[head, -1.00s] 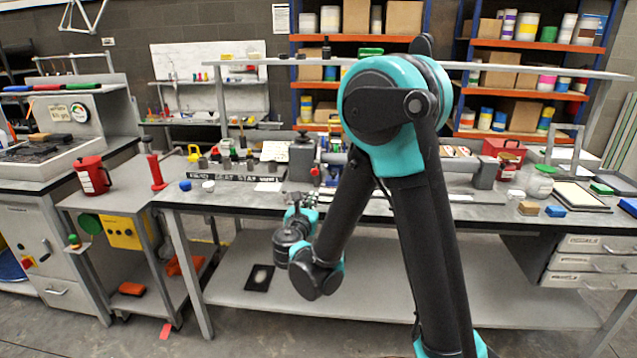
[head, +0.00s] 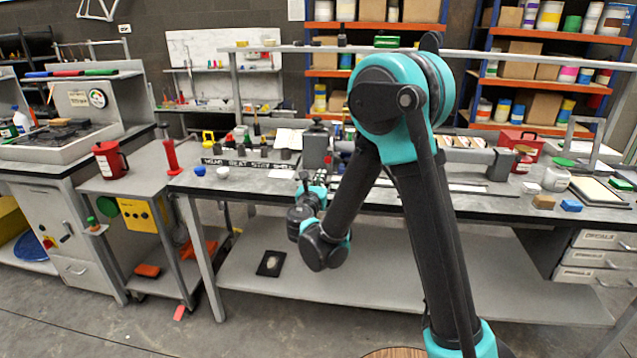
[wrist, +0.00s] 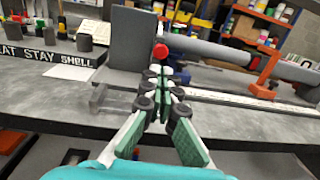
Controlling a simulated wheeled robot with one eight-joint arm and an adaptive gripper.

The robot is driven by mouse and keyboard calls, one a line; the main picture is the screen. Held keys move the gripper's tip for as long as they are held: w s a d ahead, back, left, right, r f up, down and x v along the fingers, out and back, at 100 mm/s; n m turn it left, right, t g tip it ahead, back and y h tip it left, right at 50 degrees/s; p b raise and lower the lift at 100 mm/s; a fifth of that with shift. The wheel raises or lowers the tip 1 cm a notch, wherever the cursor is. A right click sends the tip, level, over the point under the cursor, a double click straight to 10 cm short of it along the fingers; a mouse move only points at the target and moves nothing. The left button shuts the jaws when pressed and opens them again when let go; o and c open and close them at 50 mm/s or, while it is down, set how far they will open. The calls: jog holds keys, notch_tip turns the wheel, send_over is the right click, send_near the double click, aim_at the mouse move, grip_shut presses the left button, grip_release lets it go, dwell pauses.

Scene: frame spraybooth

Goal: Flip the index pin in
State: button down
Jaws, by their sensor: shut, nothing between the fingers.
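A red round knob (wrist: 160,51), perhaps the index pin, sits at the right edge of a grey upright block (wrist: 132,42) in the wrist view. In the head view the block (head: 316,148) stands on the bench with the small red knob (head: 328,160) at its side. My gripper (wrist: 158,72) is shut and empty, its fingertips just below the knob in the wrist picture. I cannot tell how far apart they are in depth. In the head view my gripper (head: 308,183) is at the bench's front edge, partly hidden by my own wrist.
A grey tube (wrist: 210,48) and an orange-red clamp (wrist: 267,76) lie right of the block. A lettered strip (head: 248,163), a blue ball (head: 200,170) and a white ball (head: 222,172) lie left. The bench's front edge (wrist: 50,124) runs under my gripper.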

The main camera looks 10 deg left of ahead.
jog(key=w, duration=0.8)
jog(key=shift+d+r, duration=0.1)
jog(key=shift+d, duration=0.25)
jog(key=shift+w, duration=1.15)
jog(key=shift+s, duration=0.15)
